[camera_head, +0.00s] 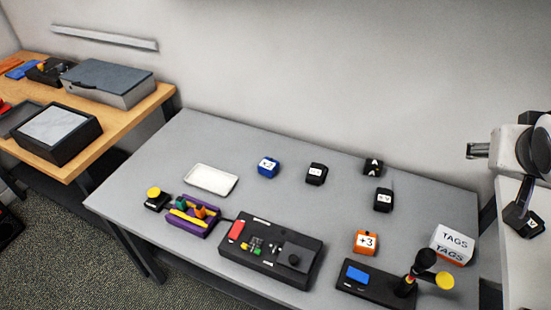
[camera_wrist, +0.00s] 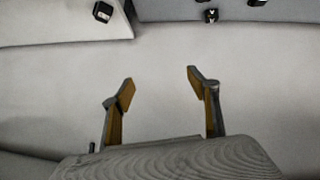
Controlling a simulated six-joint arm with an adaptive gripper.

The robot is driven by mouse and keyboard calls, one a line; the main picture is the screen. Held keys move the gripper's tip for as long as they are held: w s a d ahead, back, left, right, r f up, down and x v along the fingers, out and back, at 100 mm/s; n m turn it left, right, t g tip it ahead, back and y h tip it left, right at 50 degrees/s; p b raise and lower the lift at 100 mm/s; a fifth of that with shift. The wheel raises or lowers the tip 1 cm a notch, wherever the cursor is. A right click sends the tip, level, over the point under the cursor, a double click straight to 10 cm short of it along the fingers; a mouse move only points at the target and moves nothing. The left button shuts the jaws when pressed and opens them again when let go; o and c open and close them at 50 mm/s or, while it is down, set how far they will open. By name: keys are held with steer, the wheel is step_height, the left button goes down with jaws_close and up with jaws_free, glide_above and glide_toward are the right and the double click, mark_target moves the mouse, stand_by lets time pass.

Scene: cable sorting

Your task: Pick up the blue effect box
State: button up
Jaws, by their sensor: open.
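The blue effect box (camera_head: 267,167) is a small blue cube with a white label, probably reading "×2". It sits on the grey table (camera_head: 150,165) toward the back, right of the white tray, in the head view. I cannot see it in the wrist view. My gripper (camera_wrist: 160,82) is open and empty in the wrist view, its two orange-padded fingers wide apart against a plain pale surface. In the head view my arm is at the far right edge, well away from the blue box and above the table.
Black boxes (camera_head: 316,173) (camera_head: 383,199) (camera_head: 372,166) stand right of the blue one. An orange "+3" box (camera_head: 366,241), a TAGS box (camera_head: 452,244), a black console (camera_head: 271,249), a purple holder (camera_head: 193,216) and a white tray (camera_head: 211,180) are also there. The wall rises behind.

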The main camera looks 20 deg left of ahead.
steer(key=w+a+n+t+y, duration=0.15)
steer(key=w+a, duration=0.25)
steer(key=w, duration=0.6)
steer(key=w+a+n+t+y, duration=0.1)
steer(key=w+a+n, duration=0.1)
steer(key=w+a, duration=0.5)
steer(key=w+a+f+n+y, duration=0.45)
steer(key=w+a+f, duration=0.35)
steer(key=w+a, duration=0.45)
steer(key=a+f+n+g+y, duration=0.4)
steer(key=a+f+y, duration=0.2)
steer(key=a+f, duration=0.7)
steer(key=s+a+f+n+g, duration=0.1)
steer(key=s+a+f+g, duration=0.1)
steer(key=f, duration=0.4)
steer(key=s+a+f+n+g+y, duration=0.1)
steer(key=s+a+f+g, duration=0.1)
steer(key=s+f, duration=0.3)
steer(key=s+a+f+n+g+y, duration=0.1)
steer(key=s+a+f+g, duration=0.2)
steer(key=f, duration=0.4)
steer(key=shift+s+a+f, duration=0.15)
steer(key=shift+a+f, duration=0.2)
steer(key=shift+a, duration=0.45)
steer(key=shift+a, duration=0.1)
